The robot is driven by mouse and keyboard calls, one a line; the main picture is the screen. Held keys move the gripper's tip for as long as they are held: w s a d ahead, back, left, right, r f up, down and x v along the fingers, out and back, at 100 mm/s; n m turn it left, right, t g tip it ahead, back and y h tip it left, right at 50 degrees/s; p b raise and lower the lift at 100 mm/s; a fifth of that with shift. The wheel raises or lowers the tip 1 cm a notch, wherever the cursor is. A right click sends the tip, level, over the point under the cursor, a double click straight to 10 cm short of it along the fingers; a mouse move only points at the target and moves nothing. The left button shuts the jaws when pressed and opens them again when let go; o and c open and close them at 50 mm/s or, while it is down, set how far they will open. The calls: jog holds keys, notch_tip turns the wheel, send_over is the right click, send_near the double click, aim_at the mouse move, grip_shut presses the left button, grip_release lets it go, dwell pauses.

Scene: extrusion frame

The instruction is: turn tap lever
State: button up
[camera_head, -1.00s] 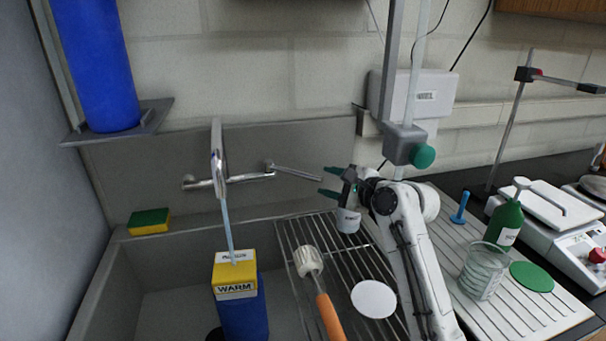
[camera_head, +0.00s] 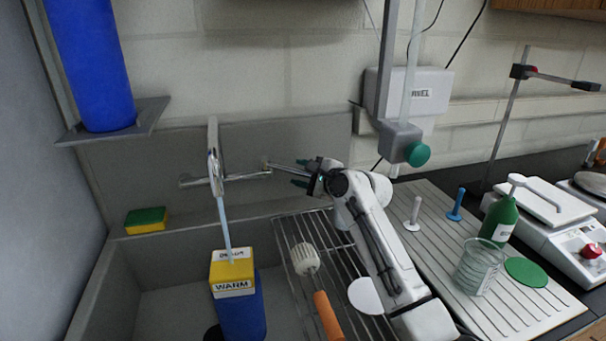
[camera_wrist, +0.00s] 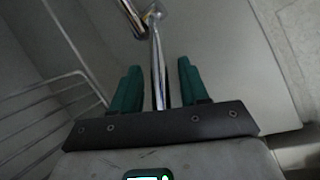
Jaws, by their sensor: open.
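The chrome tap (camera_head: 214,165) is on the wall behind the sink, with a stream falling from its spout. Its long thin lever (camera_head: 288,168) points right from the tap body. My gripper (camera_head: 300,172) is open at the lever's right end. In the wrist view the lever (camera_wrist: 158,62) runs between the two green fingers of my gripper (camera_wrist: 160,85), with visible gaps on both sides. The lever's near end is hidden behind the gripper's dark crossbar. I cannot tell whether any finger touches it.
A blue container with a yellow "WARM" label (camera_head: 232,275) stands under the stream. A wire rack (camera_head: 292,235) holds a white-headed brush (camera_head: 306,258) and a white disc (camera_head: 366,295). A sponge (camera_head: 146,219) lies on the left ledge. A grey post clamp (camera_head: 398,142) hangs above my arm.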

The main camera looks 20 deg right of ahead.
grip_shut()
dwell(0.4)
jog(key=shift+a, duration=0.1)
